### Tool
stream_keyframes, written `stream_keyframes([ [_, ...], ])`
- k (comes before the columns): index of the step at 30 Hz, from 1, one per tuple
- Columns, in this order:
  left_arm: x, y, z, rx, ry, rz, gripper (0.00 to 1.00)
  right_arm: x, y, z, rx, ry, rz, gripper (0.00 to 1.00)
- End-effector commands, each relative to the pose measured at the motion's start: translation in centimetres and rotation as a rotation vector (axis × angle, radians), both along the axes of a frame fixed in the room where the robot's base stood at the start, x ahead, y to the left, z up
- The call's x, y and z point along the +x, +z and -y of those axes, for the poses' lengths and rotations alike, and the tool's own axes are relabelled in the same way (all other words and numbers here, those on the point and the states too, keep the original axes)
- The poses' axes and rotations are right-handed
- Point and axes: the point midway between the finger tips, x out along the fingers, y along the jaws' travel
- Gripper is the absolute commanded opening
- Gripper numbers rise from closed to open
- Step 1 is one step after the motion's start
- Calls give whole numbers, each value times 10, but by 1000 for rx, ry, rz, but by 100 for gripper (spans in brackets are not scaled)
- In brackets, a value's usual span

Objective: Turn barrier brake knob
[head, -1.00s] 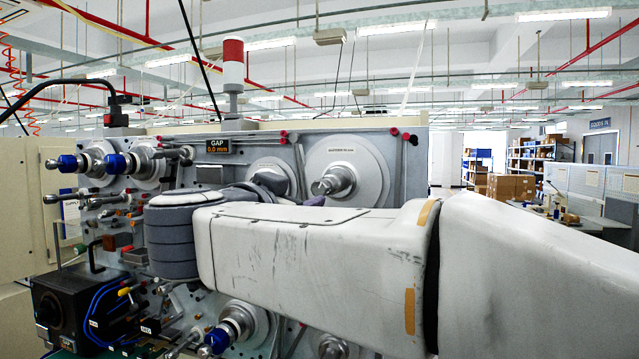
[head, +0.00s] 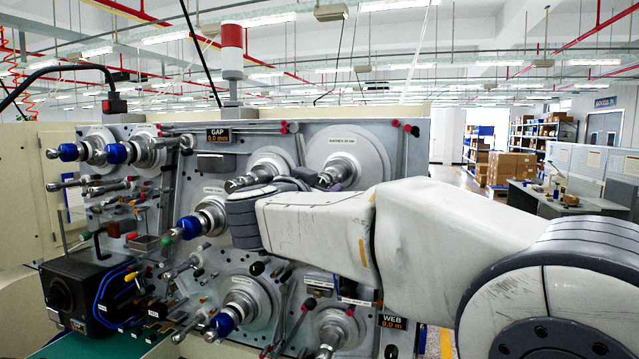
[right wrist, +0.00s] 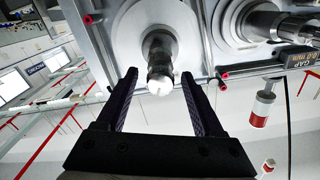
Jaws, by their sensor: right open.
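The machine's upright panel (head: 190,262) bears several spindles on round discs. The disc at the upper right (head: 352,148) carries a small label too blurred to read surely, and a metal spindle (head: 335,172) sticks out of it. In the right wrist view, a dark spindle with a pale, bright end (right wrist: 160,82) stands out of a large disc, between the finger ends. My right gripper (right wrist: 159,75) is open, with a finger on each side of that end and no clear contact. In the head view my right wrist mostly hides this gripper. I cannot surely tell which part is the barrier brake knob.
Other spindles, some with blue collars (head: 190,227), stick out left of and below my right arm. A black box (head: 80,290) stands at the lower left. A GAP display (head: 218,135) sits on the panel's upper part. Shelves and cartons (head: 510,168) are far behind.

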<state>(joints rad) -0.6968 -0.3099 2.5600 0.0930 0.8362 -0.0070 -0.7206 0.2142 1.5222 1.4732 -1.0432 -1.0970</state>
Motion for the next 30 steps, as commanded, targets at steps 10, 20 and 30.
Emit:
stream_keyframes([
  [10,0,1,0,0,0,0,0,0,1,0,-2,0,-1,0],
  [20,0,27,0,0,2,0,0,0,5,0,-109,0,-38,0],
  [30,0,62,0,0,5,0,0,-1,4,0,-328,0,-109,0],
])
